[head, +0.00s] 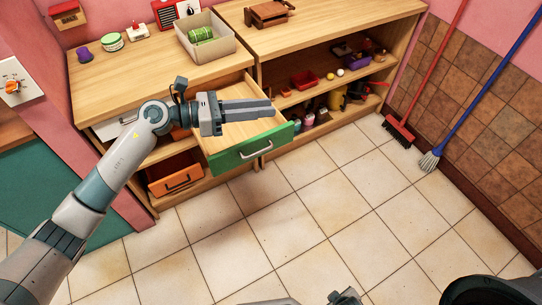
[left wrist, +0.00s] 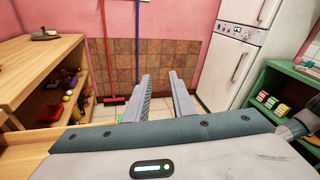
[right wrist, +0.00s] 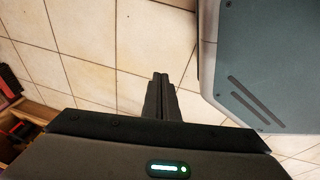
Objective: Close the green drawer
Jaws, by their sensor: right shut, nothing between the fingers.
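The green drawer (head: 240,153) is pulled out of the wooden cabinet, with its green front and pale metal handle facing the floor side. Its wooden inside shows bare where my arm does not cover it. My left gripper (head: 272,110) appears over the drawer, its fingers pointing right across the picture; I cannot tell whether it touches the drawer. In the left wrist view the left fingers (left wrist: 162,78) are apart with nothing between them. In the right wrist view my right gripper (right wrist: 161,77) is shut and empty over the tiled floor.
A grey bin (head: 221,48) with a green item stands on the cabinet top. Open shelves (head: 292,100) with small things are to the right. A red broom (head: 400,131) and blue mop (head: 429,161) lean on the wall. The tiled floor is clear.

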